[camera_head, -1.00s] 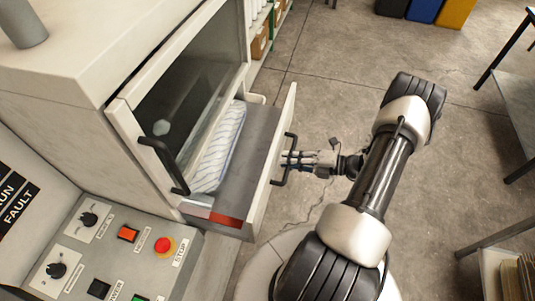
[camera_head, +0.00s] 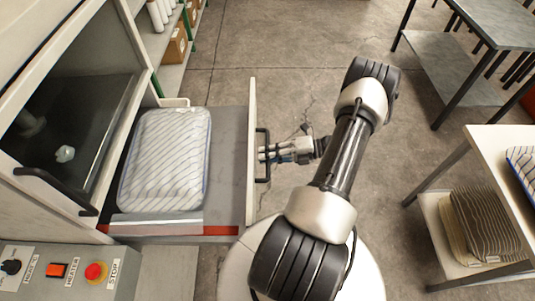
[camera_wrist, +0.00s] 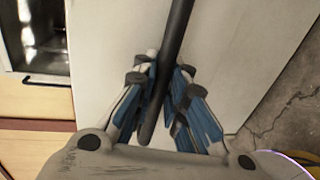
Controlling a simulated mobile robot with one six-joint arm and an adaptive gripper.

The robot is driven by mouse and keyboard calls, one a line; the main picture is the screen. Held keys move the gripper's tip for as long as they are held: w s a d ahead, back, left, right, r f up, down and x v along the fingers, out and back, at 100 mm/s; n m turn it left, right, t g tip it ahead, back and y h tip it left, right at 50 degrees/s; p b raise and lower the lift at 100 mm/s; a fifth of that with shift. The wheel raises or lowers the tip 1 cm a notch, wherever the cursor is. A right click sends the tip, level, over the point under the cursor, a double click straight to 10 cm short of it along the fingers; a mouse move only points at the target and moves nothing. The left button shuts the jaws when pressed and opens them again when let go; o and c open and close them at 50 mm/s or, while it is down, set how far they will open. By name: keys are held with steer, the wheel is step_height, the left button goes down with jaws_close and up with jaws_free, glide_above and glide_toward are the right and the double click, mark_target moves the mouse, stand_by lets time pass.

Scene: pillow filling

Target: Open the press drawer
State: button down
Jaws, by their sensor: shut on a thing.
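The press drawer (camera_head: 226,160) stands pulled out to the right of the press in the head view. Its light front panel (camera_head: 251,205) carries a black bar handle (camera_head: 266,141). A striped pillow (camera_head: 166,160) lies in the drawer. My gripper (camera_head: 268,153) is shut on the handle from the right side. In the wrist view, the fingers of my gripper (camera_wrist: 162,100) close around the black handle bar (camera_wrist: 173,45), in front of the pale drawer front (camera_wrist: 235,50).
The press has a dark window with its own handle (camera_head: 55,190) and a control panel (camera_head: 65,270). A white table (camera_head: 490,150) with striped pillows stands at right, and a grey table (camera_head: 480,25) at upper right. Floor right of my arm is clear.

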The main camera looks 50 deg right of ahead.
stand_by(0.3)
steer(key=c, duration=1.6)
jaws_free()
steer(key=v, duration=1.2)
